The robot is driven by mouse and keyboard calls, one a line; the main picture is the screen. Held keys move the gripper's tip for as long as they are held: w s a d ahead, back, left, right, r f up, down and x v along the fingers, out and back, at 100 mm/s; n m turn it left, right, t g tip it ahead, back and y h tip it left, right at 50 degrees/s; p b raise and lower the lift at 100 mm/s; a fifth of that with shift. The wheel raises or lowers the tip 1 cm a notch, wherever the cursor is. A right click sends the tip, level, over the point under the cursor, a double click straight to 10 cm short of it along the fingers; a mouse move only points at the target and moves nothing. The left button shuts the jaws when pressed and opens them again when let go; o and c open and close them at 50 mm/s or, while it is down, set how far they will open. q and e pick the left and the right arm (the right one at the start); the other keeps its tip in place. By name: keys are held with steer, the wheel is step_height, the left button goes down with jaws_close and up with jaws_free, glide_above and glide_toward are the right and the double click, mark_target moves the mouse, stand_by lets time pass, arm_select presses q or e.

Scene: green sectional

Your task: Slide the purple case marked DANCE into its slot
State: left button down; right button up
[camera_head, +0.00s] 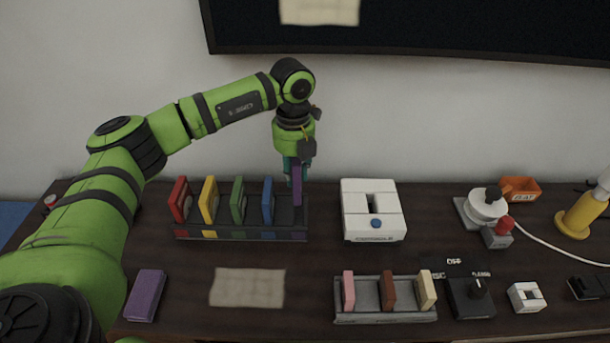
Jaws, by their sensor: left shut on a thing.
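My left gripper (296,160) reaches down over the right end of the dark rack (240,234). It is shut on a purple case (297,188) that stands upright at the rack's rightmost place, beside the blue case. I cannot tell whether its lower edge is seated in the slot or just above it. No lettering on it is readable. Red (180,200), yellow (208,200), green (237,200) and blue (268,200) cases stand in the rack to its left. My right gripper is not in view.
Another purple block (145,295) lies flat at the front left. A white console (373,212) stands right of the rack. A grey rack (370,317) with pink, brown and cream pieces is in front. A beige cloth (247,288) lies in the middle. A dark screen (420,28) hangs behind.

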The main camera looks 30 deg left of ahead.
arm_select(q)
steer(key=shift+f+b, duration=0.85)
steer(key=shift+f, duration=0.4)
steer(key=shift+f+b, duration=0.6)
steer(key=shift+f, duration=0.25)
steer(key=shift+f+b, duration=0.5)
steer(key=shift+f, duration=0.3)
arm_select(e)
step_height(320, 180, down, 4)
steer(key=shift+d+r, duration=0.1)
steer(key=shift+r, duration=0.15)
arm_select(q)
steer(key=shift+f+b, duration=1.5)
steer(key=shift+f, duration=1)
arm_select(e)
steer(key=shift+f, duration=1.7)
arm_select(q)
steer(key=c, duration=0.9)
jaws_free()
steer(key=shift+d, duration=0.1)
steer(key=shift+c, duration=0.2)
